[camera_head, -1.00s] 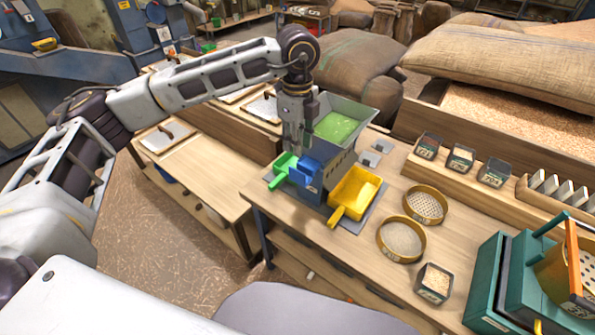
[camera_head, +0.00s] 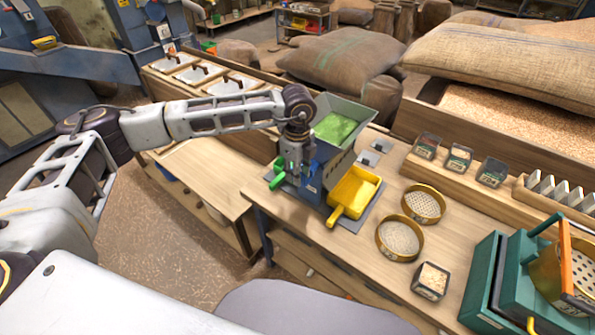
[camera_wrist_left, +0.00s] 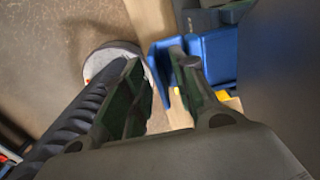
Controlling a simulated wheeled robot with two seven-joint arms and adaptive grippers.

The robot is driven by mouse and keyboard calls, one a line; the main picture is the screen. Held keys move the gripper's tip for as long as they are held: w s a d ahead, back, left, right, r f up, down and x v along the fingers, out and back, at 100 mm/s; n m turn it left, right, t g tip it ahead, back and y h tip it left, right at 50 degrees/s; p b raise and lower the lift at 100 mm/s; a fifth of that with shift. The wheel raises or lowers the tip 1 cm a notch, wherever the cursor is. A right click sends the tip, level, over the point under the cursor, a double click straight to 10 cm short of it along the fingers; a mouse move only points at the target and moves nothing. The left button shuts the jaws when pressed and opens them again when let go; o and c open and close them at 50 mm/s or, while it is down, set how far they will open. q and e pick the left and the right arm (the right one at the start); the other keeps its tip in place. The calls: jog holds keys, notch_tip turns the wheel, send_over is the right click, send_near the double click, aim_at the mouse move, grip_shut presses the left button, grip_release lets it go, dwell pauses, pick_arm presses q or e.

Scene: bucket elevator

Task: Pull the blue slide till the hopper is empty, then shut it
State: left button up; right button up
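The hopper (camera_head: 350,108) stands on the bench with green material (camera_head: 336,128) inside. A yellow scoop-like tray (camera_head: 354,190) sits in front of it. My left gripper (camera_head: 287,182) is low at the hopper's front left and hides most of the blue slide in the head view. In the left wrist view, the blue slide (camera_wrist_left: 158,72) shows as an upright blue plate by a blue block. My open left gripper (camera_wrist_left: 158,62) has the plate between its fingertips, close to the right finger; I cannot tell if they touch. My right gripper is out of view.
Two round sieves (camera_head: 399,238) and a small grain box (camera_head: 431,281) stand to the right. A teal machine (camera_head: 490,285) fills the bench's right end. A lower table (camera_head: 205,185) lies left.

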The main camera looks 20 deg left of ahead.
pick_arm(q)
jog(key=shift+f, duration=0.1)
jog(key=shift+c, duration=0.2)
grip_shut()
